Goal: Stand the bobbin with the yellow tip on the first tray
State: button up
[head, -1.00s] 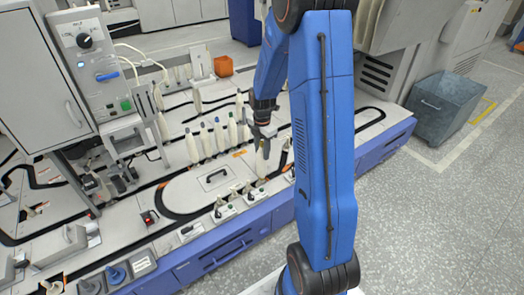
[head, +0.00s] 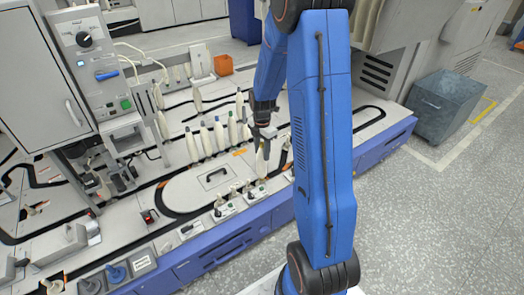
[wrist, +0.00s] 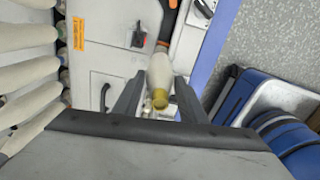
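The bobbin with the yellow tip (wrist: 160,97) stands upright, cream-coloured, between my gripper's fingers in the wrist view. In the head view this bobbin (head: 262,166) stands near the front edge of the machine, below my gripper (head: 264,143). My gripper (wrist: 161,78) looks open, with one finger on each side of the bobbin's upper part; whether either finger touches it is hard to tell. Small white trays with pegs (head: 224,212) sit in a row along the front track. The bobbin's foot is small and partly unclear.
Several cream bobbins (head: 206,139) stand in a row behind, to the left of my gripper; they also show at the left of the wrist view (wrist: 28,75). A control box (head: 98,65) rises at the left. The flat plate with a handle (head: 215,177) is clear.

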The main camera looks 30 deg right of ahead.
dwell(0.3)
jog(key=shift+r, duration=5.55)
jog(key=s+a+r+m+t, duration=0.2)
jog(key=s+a+r+m, duration=0.75)
jog(key=s+r, duration=0.4)
jog(key=s+a+r+m+t, duration=0.1)
jog(key=s+a+m, duration=0.2)
jog(key=s+m, duration=0.2)
jog(key=s+a+r+m+t, duration=0.1)
jog(key=s+a+m, duration=0.2)
jog(key=s, duration=0.8)
jog(key=shift+s+a+r+m+t, duration=0.25)
jog(key=shift+s+m+t, duration=0.15)
jog(key=shift+m, duration=0.65)
jog(key=shift+c, duration=0.2)
